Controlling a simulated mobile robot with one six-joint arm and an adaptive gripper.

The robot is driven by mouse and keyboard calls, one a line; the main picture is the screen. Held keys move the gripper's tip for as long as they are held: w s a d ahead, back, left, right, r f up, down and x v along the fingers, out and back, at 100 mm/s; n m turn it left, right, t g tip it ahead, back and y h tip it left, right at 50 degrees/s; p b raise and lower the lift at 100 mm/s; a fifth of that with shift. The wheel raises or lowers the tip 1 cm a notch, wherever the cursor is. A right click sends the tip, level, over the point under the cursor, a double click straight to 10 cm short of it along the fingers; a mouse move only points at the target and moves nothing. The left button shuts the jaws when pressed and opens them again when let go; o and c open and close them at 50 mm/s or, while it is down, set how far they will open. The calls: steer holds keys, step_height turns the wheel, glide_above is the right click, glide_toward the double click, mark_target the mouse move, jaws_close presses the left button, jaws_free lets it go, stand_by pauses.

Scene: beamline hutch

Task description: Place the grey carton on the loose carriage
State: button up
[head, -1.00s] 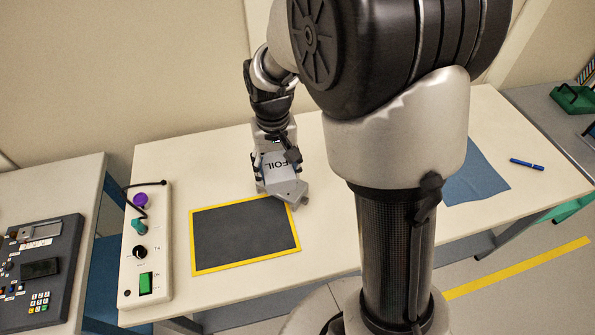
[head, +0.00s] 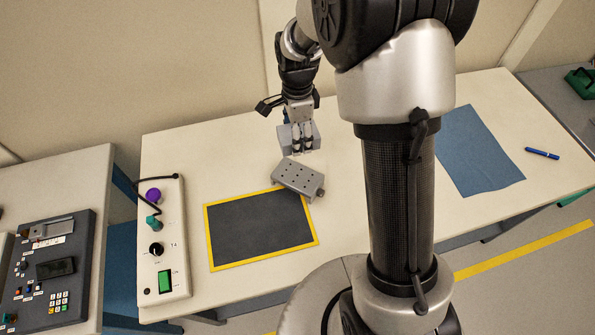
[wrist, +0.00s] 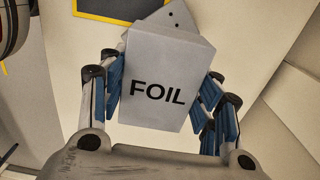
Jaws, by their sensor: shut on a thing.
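The grey carton (head: 313,137), marked FOIL in the wrist view (wrist: 158,92), is held between the fingers of my gripper (head: 301,148). In the wrist view, the blue finger pads grip it from both sides. The loose carriage (head: 297,178) is a grey block with small dark holes on its top, lying askew on the bench. The carton is just behind the carriage in the head view, apart from it. I cannot tell its exact height above the bench. In the wrist view, part of the carriage (wrist: 178,18) shows beyond the carton, which hides the remainder.
A dark mat with a yellow border (head: 260,228) lies in front, with a carriage corner at its edge. A white control box (head: 163,245) with knobs and a green switch is to the left. A blue cloth (head: 478,150) and blue pen (head: 542,153) lie right.

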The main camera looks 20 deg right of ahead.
mark_target(297, 175)
step_height(297, 175, down, 16)
steer(key=b, duration=0.3)
steer(key=shift+f+b, duration=0.15)
steer(key=shift+b, duration=0.15)
steer(key=o, duration=0.6)
steer(key=shift+f, duration=0.2)
steer(key=o, duration=0.5)
steer(key=shift+r, duration=0.1)
